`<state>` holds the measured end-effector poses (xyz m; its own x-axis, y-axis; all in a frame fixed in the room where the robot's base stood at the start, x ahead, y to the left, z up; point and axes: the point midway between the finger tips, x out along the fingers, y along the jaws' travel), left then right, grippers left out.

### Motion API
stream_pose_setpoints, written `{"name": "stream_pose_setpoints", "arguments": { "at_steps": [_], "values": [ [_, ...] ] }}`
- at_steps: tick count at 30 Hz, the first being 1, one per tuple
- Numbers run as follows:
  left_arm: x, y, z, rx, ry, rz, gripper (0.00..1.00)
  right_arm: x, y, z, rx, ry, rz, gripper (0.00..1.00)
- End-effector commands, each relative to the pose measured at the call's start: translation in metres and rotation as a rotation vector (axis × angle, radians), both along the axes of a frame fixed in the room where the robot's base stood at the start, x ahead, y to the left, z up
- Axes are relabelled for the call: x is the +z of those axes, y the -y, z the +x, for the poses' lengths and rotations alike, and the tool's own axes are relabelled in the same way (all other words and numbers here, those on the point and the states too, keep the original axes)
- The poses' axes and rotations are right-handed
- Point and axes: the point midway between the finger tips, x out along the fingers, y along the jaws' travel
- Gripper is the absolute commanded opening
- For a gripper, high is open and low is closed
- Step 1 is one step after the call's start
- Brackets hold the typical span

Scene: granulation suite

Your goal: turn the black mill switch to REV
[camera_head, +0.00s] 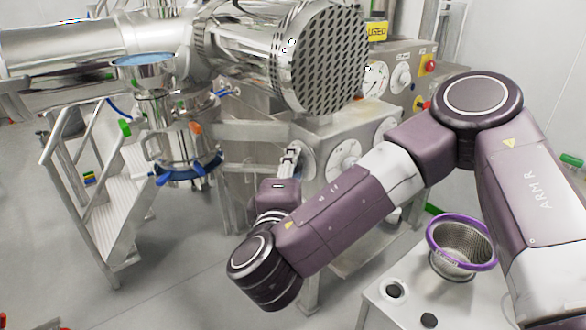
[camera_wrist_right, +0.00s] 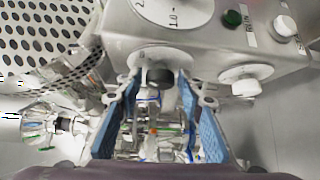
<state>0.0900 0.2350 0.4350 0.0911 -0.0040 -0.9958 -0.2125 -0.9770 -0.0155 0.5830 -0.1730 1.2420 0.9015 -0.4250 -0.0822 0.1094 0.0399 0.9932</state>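The black mill switch (camera_wrist_right: 160,77) is a small dark knob on a round pale plate (camera_wrist_right: 146,56) on the steel panel, seen in the right wrist view. My right gripper (camera_wrist_right: 158,86) is open there, with one blue-padded finger at each side of the knob in the picture. I cannot tell whether the fingers touch it. In the head view my right gripper (camera_head: 291,152) is in front of the round plate (camera_head: 301,160) on the machine's housing and hides the knob. The switch's position marks are not readable. My left gripper is not in view.
A large dial (camera_head: 343,154) sits right of the plate. The perforated drum end (camera_head: 322,62) is above. A purple-rimmed basket (camera_head: 462,226) stands on a table at lower right.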

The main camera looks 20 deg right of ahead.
Motion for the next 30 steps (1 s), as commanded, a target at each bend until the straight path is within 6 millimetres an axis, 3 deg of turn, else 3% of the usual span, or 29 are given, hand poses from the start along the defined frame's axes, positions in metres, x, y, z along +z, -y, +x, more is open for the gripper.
{"name": "stream_pose_setpoints", "arguments": {
  "at_steps": [17, 30],
  "values": [
    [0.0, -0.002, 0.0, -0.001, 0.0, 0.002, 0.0, 0.002, -0.009, -0.009, 0.012, 0.0, -0.001, 0.45],
    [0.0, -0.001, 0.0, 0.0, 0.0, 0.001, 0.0, 0.007, -0.032, -0.067, 0.005, 0.003, -0.007, 0.45]
  ]
}}
